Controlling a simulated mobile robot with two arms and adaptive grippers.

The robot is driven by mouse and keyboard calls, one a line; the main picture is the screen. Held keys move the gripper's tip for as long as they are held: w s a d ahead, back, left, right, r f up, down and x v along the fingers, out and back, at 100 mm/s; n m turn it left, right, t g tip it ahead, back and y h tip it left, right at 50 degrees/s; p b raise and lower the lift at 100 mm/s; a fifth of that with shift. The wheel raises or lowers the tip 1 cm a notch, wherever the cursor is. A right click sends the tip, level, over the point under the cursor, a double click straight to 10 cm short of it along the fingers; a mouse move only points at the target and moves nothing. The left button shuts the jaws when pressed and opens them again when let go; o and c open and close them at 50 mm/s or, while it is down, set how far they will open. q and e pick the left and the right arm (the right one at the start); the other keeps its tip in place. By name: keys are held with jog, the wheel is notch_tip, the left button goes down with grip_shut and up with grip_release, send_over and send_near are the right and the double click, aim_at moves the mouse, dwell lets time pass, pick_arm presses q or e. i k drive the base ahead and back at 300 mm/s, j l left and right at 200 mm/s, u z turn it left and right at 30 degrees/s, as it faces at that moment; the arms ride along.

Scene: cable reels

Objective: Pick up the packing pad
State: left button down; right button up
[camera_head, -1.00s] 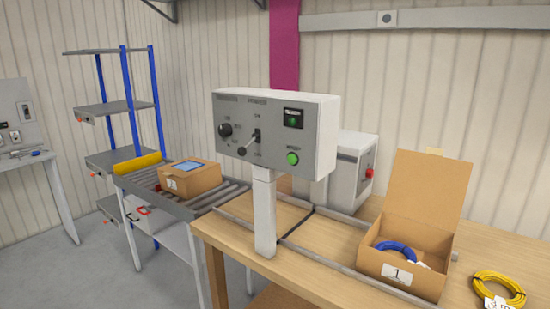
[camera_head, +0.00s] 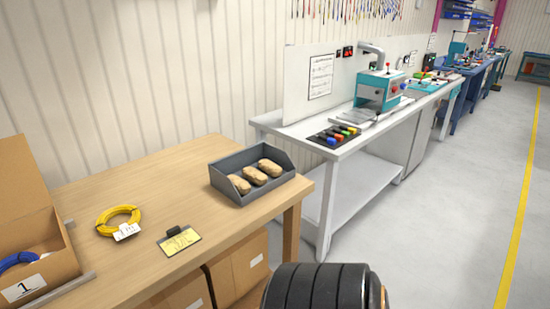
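Several tan, crumpled-looking pads lie in a row in an open grey bin (camera_head: 232,197) at the right end of the wooden table. They look like packing pads; the middle one (camera_head: 255,175) lies between the other two. The bin is open at the top. Neither of my grippers shows, so nothing is seen touching the pads.
On the wooden table (camera_head: 165,170) are a yellow cable coil (camera_head: 119,217) with a tag, a clipboard with a yellow sheet (camera_head: 179,241), and an open cardboard box (camera_head: 60,262) holding a blue coil (camera_head: 17,260). A white workbench (camera_head: 340,150) stands beyond. A black ribbed cylinder blocks the bottom edge.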

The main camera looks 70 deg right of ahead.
aim_at(259, 178)
jog(key=z, duration=2.2)
jog(key=u, duration=0.65)
jog(key=i+l+u, duration=0.15)
jog(key=l+u, duration=0.2)
jog(key=i+l+u, duration=0.15)
jog(key=l+u, duration=0.2)
jog(key=i+l+u, duration=0.1)
jog(key=l+u, duration=0.6)
jog(key=l, duration=0.1)
